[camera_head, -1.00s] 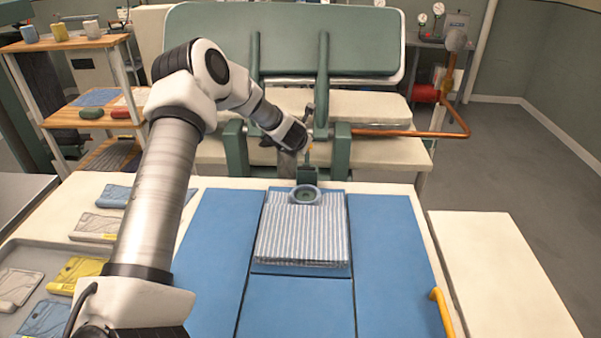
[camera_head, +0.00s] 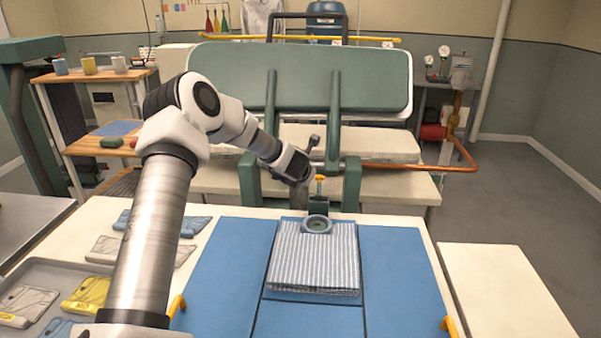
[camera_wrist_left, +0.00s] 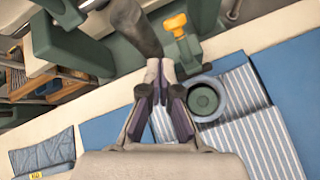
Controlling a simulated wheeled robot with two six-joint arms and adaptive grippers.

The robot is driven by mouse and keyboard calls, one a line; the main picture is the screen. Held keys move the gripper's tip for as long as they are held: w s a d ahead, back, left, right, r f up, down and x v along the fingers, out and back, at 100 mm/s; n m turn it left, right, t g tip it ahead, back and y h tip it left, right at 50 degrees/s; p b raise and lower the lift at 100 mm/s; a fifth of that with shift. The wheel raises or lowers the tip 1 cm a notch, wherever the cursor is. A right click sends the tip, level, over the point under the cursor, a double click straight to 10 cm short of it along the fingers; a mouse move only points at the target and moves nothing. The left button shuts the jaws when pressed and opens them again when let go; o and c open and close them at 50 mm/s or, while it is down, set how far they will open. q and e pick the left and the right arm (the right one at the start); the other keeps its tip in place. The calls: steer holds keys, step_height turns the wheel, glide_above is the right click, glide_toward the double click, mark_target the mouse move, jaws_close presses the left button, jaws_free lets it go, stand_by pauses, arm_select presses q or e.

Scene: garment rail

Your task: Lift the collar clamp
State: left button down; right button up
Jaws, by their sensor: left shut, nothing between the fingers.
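The collar clamp has a green block (camera_head: 319,205), an orange-yellow knob (camera_head: 320,178) on top and a grey-blue ring (camera_head: 317,224). The ring lies on the top edge of a blue-and-white striped folded garment (camera_head: 312,262). In the left wrist view the knob (camera_wrist_left: 176,25) and the ring (camera_wrist_left: 205,98) show to the right of my fingers. My left gripper (camera_wrist_left: 160,70) is shut and empty, just left of the clamp. In the head view my left gripper (camera_head: 298,197) partly hides the area beside the clamp. My right gripper is not in view.
Blue panels (camera_head: 235,265) surround the garment on the white table. A green padded press (camera_head: 300,80) stands behind. A grey tray (camera_head: 75,275) with folded pieces is at the left. Yellow handles (camera_head: 449,326) stand near the front. A bare white surface (camera_head: 505,285) is at the right.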

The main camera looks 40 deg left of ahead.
arm_select(q)
step_height(320, 180, up, 6)
steer(key=s, duration=0.1)
steer(key=shift+s+d, duration=0.35)
